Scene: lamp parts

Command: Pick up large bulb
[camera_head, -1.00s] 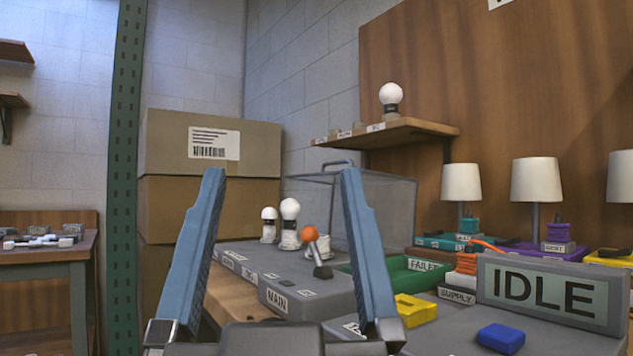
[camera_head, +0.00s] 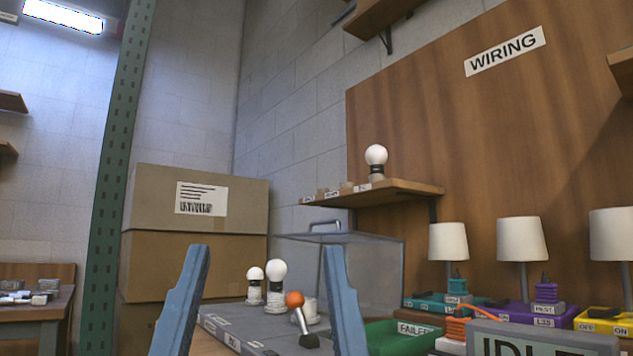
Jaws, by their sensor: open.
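My gripper (camera_head: 265,250) is open, with its two blue fingers pointing up at the bottom of the view and nothing held between them. Beyond the fingers, a larger white bulb (camera_head: 276,272) stands upright on a grey test unit (camera_head: 222,326). A smaller white bulb (camera_head: 255,274) stands just to its left. Another white bulb (camera_head: 376,155) sits upright in a dark base on the wooden wall shelf (camera_head: 405,187), above and to the right of the gripper. Which bulb is the large one I cannot tell for certain.
Stacked cardboard boxes (camera_head: 150,235) stand at left. A green tray (camera_head: 385,338), lamps (camera_head: 522,240) and the grey sign block (camera_head: 500,335) fill the right. Space above the gripper is free.

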